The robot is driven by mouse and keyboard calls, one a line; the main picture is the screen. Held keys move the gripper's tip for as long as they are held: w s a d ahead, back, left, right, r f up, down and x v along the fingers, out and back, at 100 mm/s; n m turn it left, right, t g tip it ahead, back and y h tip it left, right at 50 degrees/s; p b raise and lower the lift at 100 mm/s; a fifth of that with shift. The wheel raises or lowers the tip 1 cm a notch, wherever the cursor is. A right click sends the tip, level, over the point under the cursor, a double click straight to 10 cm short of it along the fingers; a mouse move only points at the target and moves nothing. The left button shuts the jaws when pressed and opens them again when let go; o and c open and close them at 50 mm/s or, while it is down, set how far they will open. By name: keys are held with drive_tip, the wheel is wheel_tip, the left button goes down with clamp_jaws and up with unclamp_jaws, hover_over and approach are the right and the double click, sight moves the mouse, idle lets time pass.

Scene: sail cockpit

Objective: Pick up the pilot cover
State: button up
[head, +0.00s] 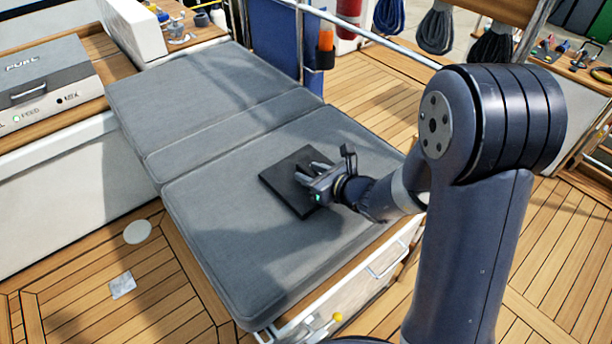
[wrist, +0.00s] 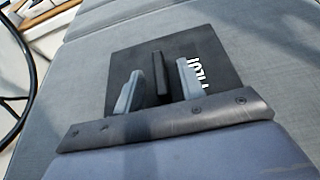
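The pilot cover (head: 281,181) is a dark, flat square plate lying on the grey cushion. It also shows in the wrist view (wrist: 122,62), with white lettering, partly hidden, along its right side and a raised upright dark grip (wrist: 160,75) in its middle. My gripper (head: 307,172) is over the cover. In the wrist view its two grey fingers (wrist: 158,70) are apart, one on each side of the grip, with a gap visible on both sides. How far the fingertips are above the plate I cannot tell. My gripper's body hides the near part of the cover.
The cushion (head: 205,85) is flat and clear around the cover. A metal rail (head: 375,38) runs behind it, with an orange-topped item (head: 326,48) in a holder. Wooden deck (head: 90,310) lies below.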

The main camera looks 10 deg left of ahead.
drive_tip(key=shift+c, duration=0.3)
clamp_jaws()
